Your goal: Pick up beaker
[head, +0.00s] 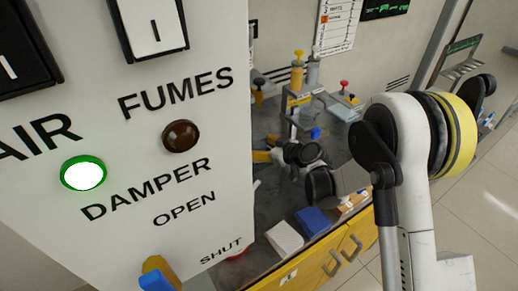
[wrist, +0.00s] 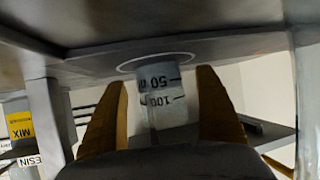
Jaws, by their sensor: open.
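The beaker (wrist: 160,98) is a clear-grey cylinder with dark 50 and 100 marks. In the wrist view it is at the centre, its round end against a broad grey surface (wrist: 230,40) along the top of the picture. My gripper (wrist: 163,82) is open, with one yellow-orange finger on each side of the beaker. A gap shows on the left of the beaker and a smaller one on the right. I cannot tell whether either finger touches it. In the head view my gripper (head: 265,149) is low over the dark bench, and I cannot make out the beaker there.
A white control panel (head: 120,150) fills the left of the head view. On the bench (head: 270,195) stand a yellow-topped dispenser (head: 297,72) and a red-knobbed device (head: 345,95). A blue block (head: 313,221) and a white block (head: 285,237) lie near its front edge.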

